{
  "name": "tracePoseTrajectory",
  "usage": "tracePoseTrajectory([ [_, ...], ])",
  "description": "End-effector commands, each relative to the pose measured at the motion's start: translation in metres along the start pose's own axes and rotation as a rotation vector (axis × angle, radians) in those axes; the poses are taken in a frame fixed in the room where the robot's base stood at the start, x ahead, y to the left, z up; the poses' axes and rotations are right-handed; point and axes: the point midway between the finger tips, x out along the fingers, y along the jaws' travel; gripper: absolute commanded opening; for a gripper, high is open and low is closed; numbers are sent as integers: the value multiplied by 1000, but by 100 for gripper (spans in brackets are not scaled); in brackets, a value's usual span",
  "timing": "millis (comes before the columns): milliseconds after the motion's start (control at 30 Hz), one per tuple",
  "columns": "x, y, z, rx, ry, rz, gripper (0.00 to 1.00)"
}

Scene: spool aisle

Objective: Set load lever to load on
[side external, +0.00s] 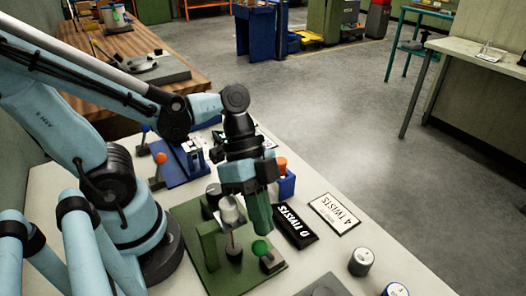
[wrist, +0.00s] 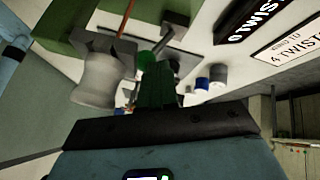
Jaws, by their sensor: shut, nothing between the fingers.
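A short lever with a green ball knob (side external: 261,248) stands on a grey block on the green base plate (side external: 215,277). No label tells whether it is the load lever. My gripper (side external: 262,229) points down with green fingers shut and empty, just above and behind the knob; contact cannot be told. In the wrist view the fingers (wrist: 157,85) point at the green knob (wrist: 147,61) and partly cover it. Another lever with an orange knob (side external: 161,158) stands farther back by a blue base (side external: 181,176).
A black "0 TWISTS" sign (side external: 296,228) and a white "4 TWISTS" sign (side external: 335,214) lie to the right. An orange-topped blue holder (side external: 286,181) stands behind. Two small cylinders (side external: 362,262) (side external: 395,290) are at front right. Bare table lies between the signs and cylinders.

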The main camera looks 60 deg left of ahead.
Motion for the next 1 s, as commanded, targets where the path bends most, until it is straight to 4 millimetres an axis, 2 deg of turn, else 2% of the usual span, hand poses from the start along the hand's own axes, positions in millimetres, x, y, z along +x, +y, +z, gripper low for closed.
tracePoseTrajectory([
  [667, 2, -17, -4, -1, 0, 0, 0],
  [767, -4, -22, -5, -2, 0, -1, 0],
  [933, -28, -40, -8, -5, 1, -2, 0],
  [1000, -38, -38, -7, -4, 1, -2, 0],
])
